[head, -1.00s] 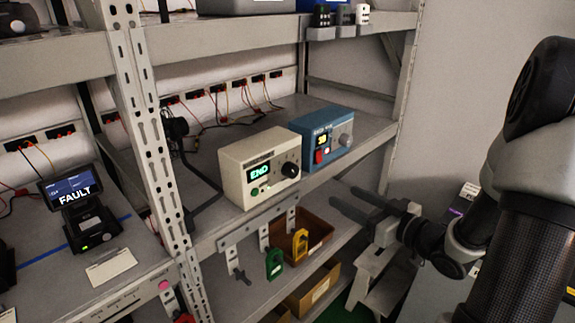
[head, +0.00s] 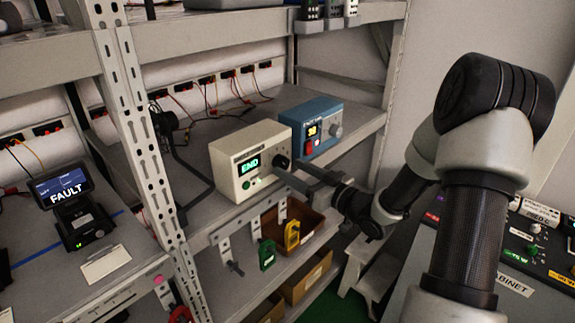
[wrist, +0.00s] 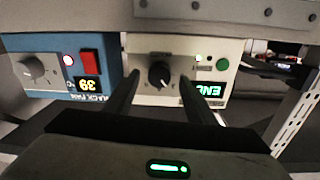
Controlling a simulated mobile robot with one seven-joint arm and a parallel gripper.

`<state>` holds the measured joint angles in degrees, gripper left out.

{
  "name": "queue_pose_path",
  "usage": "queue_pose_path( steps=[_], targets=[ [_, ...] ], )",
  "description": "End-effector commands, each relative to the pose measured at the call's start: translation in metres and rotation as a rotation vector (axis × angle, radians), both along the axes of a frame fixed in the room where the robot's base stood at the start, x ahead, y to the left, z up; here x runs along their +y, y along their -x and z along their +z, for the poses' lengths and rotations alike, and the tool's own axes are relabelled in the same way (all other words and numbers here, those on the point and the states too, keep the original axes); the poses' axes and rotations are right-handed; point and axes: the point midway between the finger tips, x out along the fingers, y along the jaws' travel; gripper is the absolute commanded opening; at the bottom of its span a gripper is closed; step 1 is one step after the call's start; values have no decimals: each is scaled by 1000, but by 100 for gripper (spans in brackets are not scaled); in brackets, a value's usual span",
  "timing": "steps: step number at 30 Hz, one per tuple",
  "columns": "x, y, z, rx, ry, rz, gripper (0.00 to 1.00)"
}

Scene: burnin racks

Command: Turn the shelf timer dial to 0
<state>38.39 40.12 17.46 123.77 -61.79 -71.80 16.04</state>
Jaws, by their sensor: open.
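The shelf timer is a cream box (head: 236,170) with a green END display (head: 249,163) and a black dial (head: 282,162) on its front right. In the wrist view it appears upside down, with the black dial (wrist: 161,74) between my two finger ends and the END display (wrist: 211,90) to the right. My gripper (head: 284,171) is open and empty in front of the dial, one finger on each side of it. I cannot tell whether the fingers touch the dial. A finger partly covers it in the head view, and its pointer direction is unclear.
A blue rack fan box (head: 318,122) with a grey knob and red switch stands just right of the timer. A rack upright (head: 143,150) stands left. A control cabinet (head: 480,262) is at the right.

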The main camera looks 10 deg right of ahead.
Motion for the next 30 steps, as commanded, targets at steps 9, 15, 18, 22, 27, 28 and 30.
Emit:
queue_pose_path(
  steps=[9,15,18,22,27,28,30],
  targets=[
    [14,-21,0,0,1,0,50],
    [14,-22,0,0,1,-1,50],
    [14,-22,0,0,1,0,40],
    [14,-22,0,0,1,0,18],
    [14,-21,-1,-1,3,0,9],
    [14,-21,-1,-3,5,0,9],
    [14,-21,-2,-9,13,0,9]
  ],
)
